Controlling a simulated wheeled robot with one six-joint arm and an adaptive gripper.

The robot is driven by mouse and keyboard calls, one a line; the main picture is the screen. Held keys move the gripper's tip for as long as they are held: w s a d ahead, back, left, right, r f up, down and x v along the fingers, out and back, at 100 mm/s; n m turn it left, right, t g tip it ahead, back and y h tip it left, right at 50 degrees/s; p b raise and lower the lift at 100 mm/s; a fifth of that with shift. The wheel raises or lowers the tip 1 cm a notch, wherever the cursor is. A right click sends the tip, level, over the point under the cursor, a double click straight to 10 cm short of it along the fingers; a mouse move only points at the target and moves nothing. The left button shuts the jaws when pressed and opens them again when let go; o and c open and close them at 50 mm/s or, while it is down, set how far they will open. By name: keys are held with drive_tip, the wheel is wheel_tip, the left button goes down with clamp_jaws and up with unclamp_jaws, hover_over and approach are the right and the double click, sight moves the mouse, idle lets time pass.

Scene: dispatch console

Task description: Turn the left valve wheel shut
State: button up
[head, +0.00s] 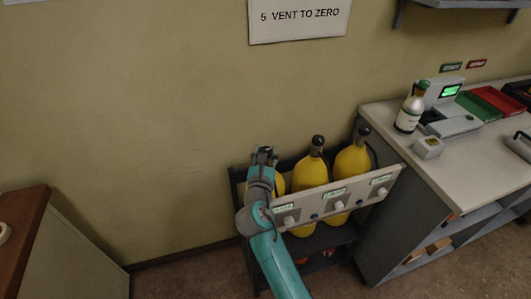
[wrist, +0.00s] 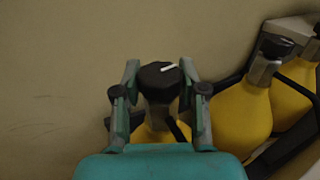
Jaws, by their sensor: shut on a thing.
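The left valve wheel (wrist: 158,75) is a black knob with a white mark on its top, seen in the wrist view on top of the left yellow cylinder (wrist: 147,134). The white mark points to the upper right. My gripper (wrist: 158,78) is shut on this wheel, one finger on each side. In the head view my gripper (head: 264,154) is above the left cylinder (head: 280,185), which is mostly hidden behind my arm.
Two more yellow cylinders, the middle one (head: 310,174) and the right one (head: 352,162), stand in the dark rack behind a pale labelled panel (head: 335,196). A counter (head: 450,150) with a bottle (head: 411,110) stands right. A wooden cabinet (head: 30,230) stands left.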

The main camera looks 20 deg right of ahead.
drive_tip(key=m+g+h, duration=0.1)
drive_tip(key=m+h, duration=0.1)
drive_tip(key=h, duration=0.1)
drive_tip(key=shift+a+g, duration=0.15)
drive_tip(key=shift+g, duration=0.15)
drive_tip(key=m+g+h, duration=0.4)
drive_tip(key=g, duration=0.1)
drive_tip(key=shift+w+r+m+h, duration=0.1)
drive_tip(key=shift+m+h, duration=0.3)
drive_tip(key=m+g+h, duration=0.1)
drive_tip(key=m+g, duration=0.1)
drive_tip(key=g, duration=0.1)
drive_tip(key=m+g+h, duration=0.1)
drive_tip(key=m+g, duration=0.1)
drive_tip(key=g, duration=0.1)
drive_tip(key=shift+m+g+h, duration=0.4)
drive_tip(key=shift+m+g, duration=0.9)
drive_tip(key=shift+g, duration=0.8)
drive_tip(key=shift+m+g, duration=0.3)
drive_tip(key=shift+g, duration=0.1)
drive_tip(key=o, duration=1.2)
drive_tip(key=shift+d, duration=0.2)
drive_tip(key=shift+c, duration=0.2)
